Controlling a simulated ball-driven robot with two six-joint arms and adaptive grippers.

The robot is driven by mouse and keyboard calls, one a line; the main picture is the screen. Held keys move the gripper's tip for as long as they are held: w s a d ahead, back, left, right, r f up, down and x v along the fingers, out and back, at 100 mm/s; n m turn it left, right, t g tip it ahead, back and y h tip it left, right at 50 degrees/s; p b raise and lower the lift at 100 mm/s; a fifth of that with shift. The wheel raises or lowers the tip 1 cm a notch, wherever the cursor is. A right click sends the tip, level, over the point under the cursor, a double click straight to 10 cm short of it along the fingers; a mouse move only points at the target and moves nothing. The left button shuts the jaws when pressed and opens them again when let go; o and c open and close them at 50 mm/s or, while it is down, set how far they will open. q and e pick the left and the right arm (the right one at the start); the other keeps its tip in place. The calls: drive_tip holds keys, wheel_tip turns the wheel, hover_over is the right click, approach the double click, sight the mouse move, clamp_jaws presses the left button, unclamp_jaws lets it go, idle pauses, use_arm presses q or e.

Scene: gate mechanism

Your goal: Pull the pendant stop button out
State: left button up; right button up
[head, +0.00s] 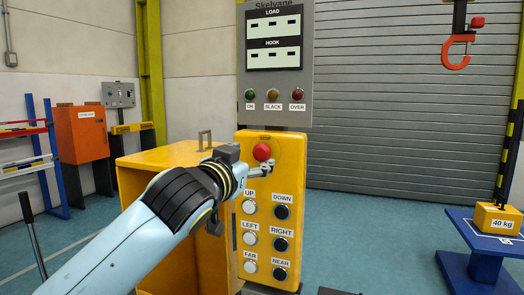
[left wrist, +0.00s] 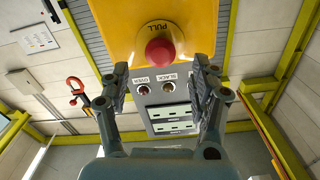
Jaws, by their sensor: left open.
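The red stop button (head: 262,152) sits at the top of the yellow pendant (head: 292,165), above the rows of white and black buttons. My left gripper (head: 265,169) is at the pendant's face, just below the red button. In the left wrist view the red button (left wrist: 160,52) shows between the tips of my open left gripper (left wrist: 160,76), with a gap on each side. The word PULL shows on the yellow face beside it. My left forearm and wrist hide part of the pendant's left side in the head view. My right gripper is not in view.
A grey display panel (head: 277,100) with LOAD and HOOK windows and lamps stands above the pendant. A yellow cabinet (head: 170,162) stands behind my left arm. At the right are an orange hook (head: 457,52) and a 40 kg block (head: 497,218) on a blue stand (head: 487,262).

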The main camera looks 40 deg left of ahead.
sight(260, 154)
use_arm(q)
drive_tip(key=x, duration=0.6)
drive_tip(key=shift+w+p, duration=0.1)
drive_tip(key=shift+p, duration=0.25)
clamp_jaws()
